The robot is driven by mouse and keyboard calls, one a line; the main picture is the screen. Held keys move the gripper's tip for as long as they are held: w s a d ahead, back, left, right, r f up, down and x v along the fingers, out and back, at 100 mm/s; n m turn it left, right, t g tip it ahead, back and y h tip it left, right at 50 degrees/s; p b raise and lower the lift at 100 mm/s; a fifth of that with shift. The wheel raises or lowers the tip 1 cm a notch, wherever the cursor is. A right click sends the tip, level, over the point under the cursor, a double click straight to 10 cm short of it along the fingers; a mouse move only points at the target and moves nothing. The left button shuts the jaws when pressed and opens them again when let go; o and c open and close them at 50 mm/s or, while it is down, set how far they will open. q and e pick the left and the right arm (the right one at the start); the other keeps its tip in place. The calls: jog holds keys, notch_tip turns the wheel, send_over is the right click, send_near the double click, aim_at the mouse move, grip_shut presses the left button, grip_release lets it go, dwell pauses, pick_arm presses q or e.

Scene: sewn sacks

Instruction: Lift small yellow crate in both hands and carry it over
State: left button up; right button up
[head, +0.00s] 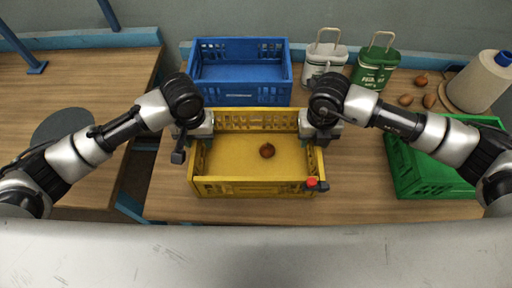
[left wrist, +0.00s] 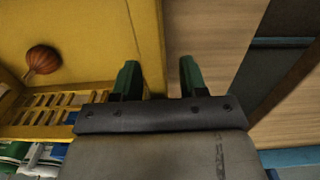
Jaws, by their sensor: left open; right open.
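The small yellow crate (head: 255,188) stands on the wooden table in the middle of the head view, with one brown round thing (head: 267,151) inside. My left gripper (head: 180,150) is open at the crate's left wall. In the left wrist view its fingers (left wrist: 157,82) are apart, one on each side of the yellow wall (left wrist: 148,45); I cannot tell whether they touch it. My right gripper (head: 321,160) is open at the crate's right wall, its fingertips partly hidden by the hand.
A blue crate (head: 240,94) stands behind the yellow one. A green crate (head: 420,170) is at the right. Two tins with handles, white (head: 324,62) and green (head: 375,68), a cone of thread (head: 480,82) and several brown round things (head: 406,100) are at the back right. A gap separates the left table (head: 85,85).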

pick_arm(q)
grip_shut()
pick_arm(e)
grip_shut()
pick_arm(q)
jog(key=shift+r, duration=0.15)
pick_arm(e)
jog(key=shift+r, duration=0.1)
